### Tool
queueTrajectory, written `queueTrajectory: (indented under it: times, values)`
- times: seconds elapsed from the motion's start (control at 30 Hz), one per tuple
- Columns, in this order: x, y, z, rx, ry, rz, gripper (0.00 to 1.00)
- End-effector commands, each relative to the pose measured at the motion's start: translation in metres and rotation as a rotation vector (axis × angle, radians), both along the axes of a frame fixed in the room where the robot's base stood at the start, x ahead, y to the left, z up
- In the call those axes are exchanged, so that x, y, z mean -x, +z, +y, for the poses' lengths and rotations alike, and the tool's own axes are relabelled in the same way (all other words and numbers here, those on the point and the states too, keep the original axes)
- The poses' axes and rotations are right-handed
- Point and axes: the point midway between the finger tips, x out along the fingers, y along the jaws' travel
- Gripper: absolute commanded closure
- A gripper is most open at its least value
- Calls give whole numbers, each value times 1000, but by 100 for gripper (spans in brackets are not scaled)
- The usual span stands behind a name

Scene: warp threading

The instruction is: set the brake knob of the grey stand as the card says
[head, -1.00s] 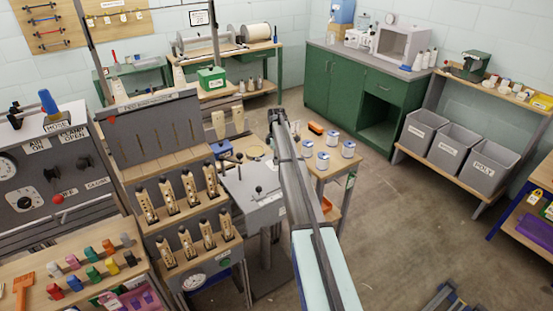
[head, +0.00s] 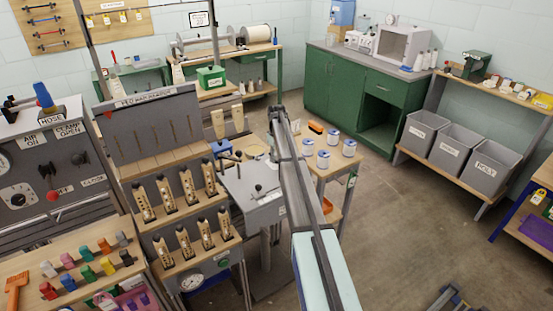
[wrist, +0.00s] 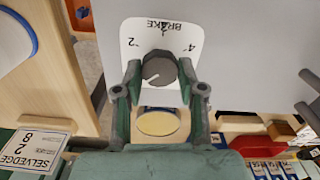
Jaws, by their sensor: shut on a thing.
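The grey stand (head: 258,208) is in the middle of the head view, partly behind my arm. In the wrist view, its dark round brake knob (wrist: 160,71) sits on a white plate (wrist: 130,42) marked BRAKE, with numerals including 2 and 4, seen upside down. A white line on the knob slants toward the picture's lower left. My gripper (wrist: 160,92) is shut on the knob, one finger on each side. A card (wrist: 38,147) reading SELVEDGE, 2 and 8 lies at the wrist view's lower left. In the head view the fingers and knob are hidden behind my arm.
A rack with several wooden-cased pieces (head: 182,228) stands left of the grey stand. A small wooden table with white-and-blue tins (head: 323,160) is close on the right. Grey bins (head: 425,132) stand farther right, with open floor (head: 400,230) before them.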

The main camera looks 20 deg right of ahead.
Motion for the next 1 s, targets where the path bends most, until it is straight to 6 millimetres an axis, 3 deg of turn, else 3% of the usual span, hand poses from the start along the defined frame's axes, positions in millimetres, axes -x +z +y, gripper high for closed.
queueTrajectory:
  times: [1.0]
  values:
    - [1,-2,-1,-1,-954,2,95]
